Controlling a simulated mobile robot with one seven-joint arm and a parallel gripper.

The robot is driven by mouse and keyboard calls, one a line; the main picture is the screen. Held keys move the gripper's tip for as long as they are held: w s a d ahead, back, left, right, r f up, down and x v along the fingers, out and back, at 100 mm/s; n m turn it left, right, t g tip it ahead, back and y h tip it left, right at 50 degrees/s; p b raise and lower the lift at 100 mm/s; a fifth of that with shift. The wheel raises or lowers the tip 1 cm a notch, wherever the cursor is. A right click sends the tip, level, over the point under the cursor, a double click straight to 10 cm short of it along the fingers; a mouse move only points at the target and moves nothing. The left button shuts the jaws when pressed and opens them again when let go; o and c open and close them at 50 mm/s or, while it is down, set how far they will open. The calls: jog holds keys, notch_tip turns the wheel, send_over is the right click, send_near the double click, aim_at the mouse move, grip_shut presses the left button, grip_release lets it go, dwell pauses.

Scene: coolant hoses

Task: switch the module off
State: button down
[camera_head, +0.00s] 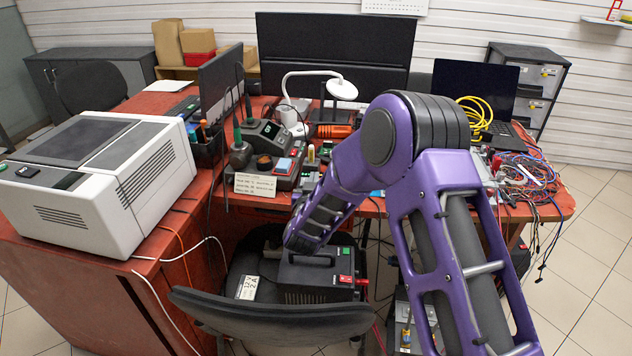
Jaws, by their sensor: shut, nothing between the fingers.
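A black box with a carry handle (315,272) sits on the seat of the office chair. It is the likeliest module, but no readable name shows on it. It has a small green part (347,251) near its top right and a red part (346,279) on its right front. I cannot tell which one is a switch or how it is set. My purple and black arm reaches from the lower right, over the chair, and its visible end is just above the box's left side. My gripper's fingers are hidden behind the arm.
The chair's dark backrest (270,316) stands in front of the box. A white printer-like machine (105,180) is on the left red desk. Soldering gear (262,136) and a paper note (255,185) are behind the box. Tangled cables (525,172) lie at right.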

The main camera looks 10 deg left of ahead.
jog(key=w, duration=0.5)
jog(key=shift+w+a+f, duration=0.15)
jog(key=shift+a+f, duration=0.25)
notch_tip(320, 180, down, 3)
jog(key=shift+r+b, duration=0.15)
jog(key=shift+b, duration=0.25)
jog(key=shift+w+f, duration=0.15)
jog(key=shift+f, duration=0.4)
jog(key=shift+w+a+g+p, duration=0.1)
jog(key=shift+g+p, duration=0.4)
jog(key=shift+f, duration=0.3)
jog(key=shift+w+r, duration=0.15)
jog(key=shift+r, duration=0.3)
jog(key=r, duration=0.2)
jog(key=r+p, duration=0.1)
jog(key=shift+s+r, duration=0.3)
jog(key=shift+r, duration=0.05)
jog(key=r+v, duration=0.1)
jog(key=v, duration=0.8)
jog(key=shift+p, duration=0.35)
